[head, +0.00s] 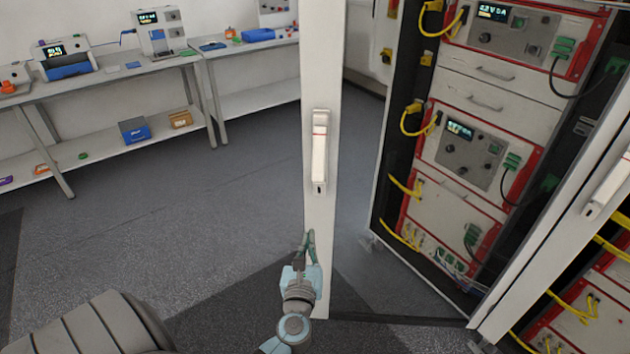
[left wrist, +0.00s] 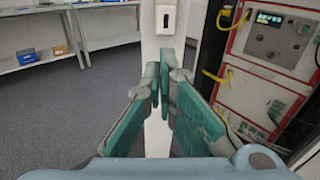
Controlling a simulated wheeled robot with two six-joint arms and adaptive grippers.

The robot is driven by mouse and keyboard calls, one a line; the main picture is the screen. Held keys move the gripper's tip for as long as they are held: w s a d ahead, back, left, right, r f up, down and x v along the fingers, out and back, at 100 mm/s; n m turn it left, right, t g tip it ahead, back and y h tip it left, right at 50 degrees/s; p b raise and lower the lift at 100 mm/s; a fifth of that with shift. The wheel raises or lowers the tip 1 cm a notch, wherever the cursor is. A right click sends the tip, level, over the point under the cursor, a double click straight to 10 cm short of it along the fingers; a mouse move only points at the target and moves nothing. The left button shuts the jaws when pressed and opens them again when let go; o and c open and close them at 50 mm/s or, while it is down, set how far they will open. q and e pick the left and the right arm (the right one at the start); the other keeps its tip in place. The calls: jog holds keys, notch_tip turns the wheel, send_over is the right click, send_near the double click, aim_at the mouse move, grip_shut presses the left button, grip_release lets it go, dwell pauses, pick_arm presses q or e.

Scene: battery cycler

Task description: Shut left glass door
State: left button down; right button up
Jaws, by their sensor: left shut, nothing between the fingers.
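The left glass door shows as a tall white frame post (head: 323,235) with a white handle (head: 319,150). It stands open, away from the rack cabinet. The post also shows in the left wrist view (left wrist: 158,138), with the handle (left wrist: 166,18) at the top. My left gripper (head: 308,238) is shut and empty, in front of the post and below the handle. Its green-padded fingers meet at the tips in the left wrist view (left wrist: 160,84). I cannot tell whether they touch the post. My right gripper is not in view.
The rack (head: 468,135) holds red-edged units with yellow and black cables. Another white frame post with a handle (head: 606,188) slants at the right. Benches with instruments (head: 110,78) line the far left wall. The grey floor (head: 200,215) left of the door is clear.

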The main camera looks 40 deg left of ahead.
aim_at(316, 192)
pick_arm(q)
jog(key=shift+m, duration=0.3)
jog(key=x, duration=0.4)
jog(key=r+x, duration=0.1)
jog(key=x, duration=0.3)
jog(key=b+x, duration=0.1)
jog(key=x, duration=0.3)
jog(key=shift+w+a+r, duration=0.2)
jog(key=shift+w, duration=0.15)
jog(key=shift+w+a, duration=0.35)
jog(key=shift+w, duration=0.2)
jog(key=shift+b, duration=0.3)
